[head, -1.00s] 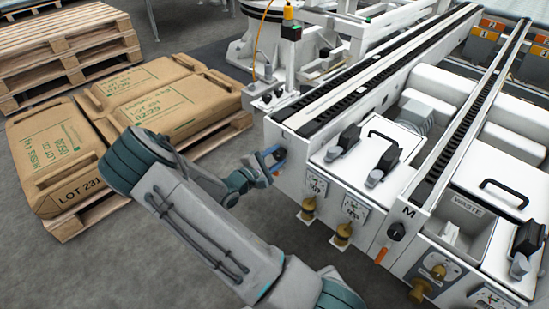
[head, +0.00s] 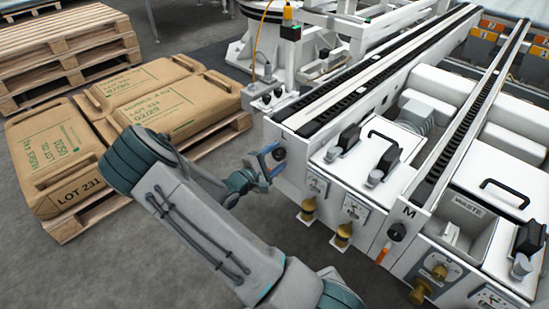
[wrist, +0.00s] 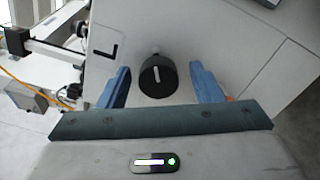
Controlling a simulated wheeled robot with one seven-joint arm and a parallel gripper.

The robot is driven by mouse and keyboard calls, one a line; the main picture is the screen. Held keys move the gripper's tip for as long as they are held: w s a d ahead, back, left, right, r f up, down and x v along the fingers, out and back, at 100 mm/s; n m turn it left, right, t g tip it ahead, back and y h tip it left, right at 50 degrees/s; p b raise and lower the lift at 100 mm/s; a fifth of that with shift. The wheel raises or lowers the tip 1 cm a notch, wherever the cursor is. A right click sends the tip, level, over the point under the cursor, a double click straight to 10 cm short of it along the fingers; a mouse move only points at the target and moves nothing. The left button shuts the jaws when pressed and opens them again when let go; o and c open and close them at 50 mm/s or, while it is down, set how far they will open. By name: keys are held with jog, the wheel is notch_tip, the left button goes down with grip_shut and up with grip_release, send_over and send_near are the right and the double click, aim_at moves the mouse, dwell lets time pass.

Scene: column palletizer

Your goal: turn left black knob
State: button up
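The left black knob (wrist: 157,76) is a round dial with a white pointer line, on a white panel face beside a letter L. In the wrist view it sits between the two blue fingers of my gripper (wrist: 160,86), with a gap on each side. In the head view the knob (head: 279,154) shows at the left end of the machine, and my gripper (head: 266,163) is open in front of it. The fingers do not touch the knob in the wrist view.
Another black knob (head: 397,231), marked M, is on the machine front to the right. Several brass valves, such as one (head: 308,209), stick out below the panel. Bare floor lies in front.

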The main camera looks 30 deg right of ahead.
jog(key=p+v, duration=0.4)
jog(key=v, duration=0.9)
jog(key=shift+a, duration=0.4)
jog(key=shift+s+r, duration=0.1)
